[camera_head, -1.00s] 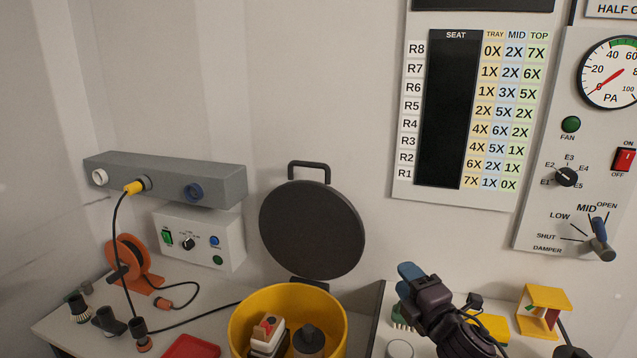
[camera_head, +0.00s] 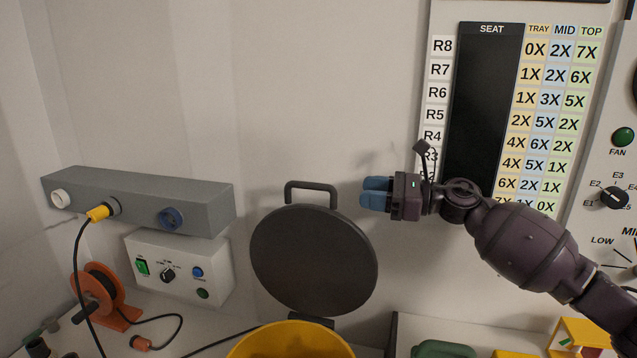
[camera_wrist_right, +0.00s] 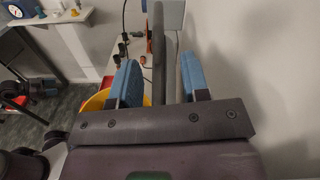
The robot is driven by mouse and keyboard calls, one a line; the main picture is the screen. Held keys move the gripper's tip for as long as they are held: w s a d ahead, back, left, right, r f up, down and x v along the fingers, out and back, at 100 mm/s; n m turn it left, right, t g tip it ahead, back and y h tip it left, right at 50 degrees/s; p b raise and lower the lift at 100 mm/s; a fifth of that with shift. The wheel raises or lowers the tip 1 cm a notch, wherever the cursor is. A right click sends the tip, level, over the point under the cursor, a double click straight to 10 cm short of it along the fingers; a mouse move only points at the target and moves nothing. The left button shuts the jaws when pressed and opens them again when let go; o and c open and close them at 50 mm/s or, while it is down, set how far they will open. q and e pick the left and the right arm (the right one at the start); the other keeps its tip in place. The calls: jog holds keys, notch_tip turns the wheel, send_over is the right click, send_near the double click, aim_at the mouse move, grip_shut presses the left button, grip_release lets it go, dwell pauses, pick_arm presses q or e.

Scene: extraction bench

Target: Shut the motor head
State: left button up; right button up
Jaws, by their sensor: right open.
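The motor head (camera_head: 313,258) is a dark round lid with a bar handle (camera_head: 311,187) on its upper edge. It stands swung up, leaning near the wall, behind the yellow drum (camera_head: 292,342), whose lower part is cut off by the frame. My right gripper (camera_head: 375,194) has blue fingers, is open and empty, and points left. It is just right of the handle, at about its height, apart from it in the head view. In the right wrist view the dark head (camera_wrist_right: 159,55) shows nearly edge-on between the two fingers.
A grey rail (camera_head: 140,203) with a yellow plug (camera_head: 98,213) and a control box (camera_head: 180,266) are at left. An orange cable reel (camera_head: 100,295) stands below. A seat chart (camera_head: 490,110) hangs on the wall behind my right arm. The wall above the head is clear.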

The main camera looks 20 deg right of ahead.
aim_at(329, 188)
jog(key=shift+p+x, duration=0.35)
jog(key=shift+x, duration=0.85)
jog(key=p+x, duration=0.1)
jog(key=x, duration=0.5)
jog(key=shift+a+r+p, duration=0.1)
jog(key=shift+a+p, duration=0.15)
jog(key=shift+p, duration=0.1)
jog(key=shift+w+a, duration=0.4)
jog(key=shift+a, duration=0.1)
pick_arm(q)
jog(key=shift+s+a+r, duration=0.1)
jog(key=shift+s+r, duration=0.15)
jog(key=shift+r, duration=0.2)
jog(key=shift+s+r, duration=0.2)
jog(key=shift+r, duration=0.25)
jog(key=shift+s, duration=0.1)
pick_arm(e)
grip_shut()
pick_arm(q)
jog(key=shift+f, duration=0.1)
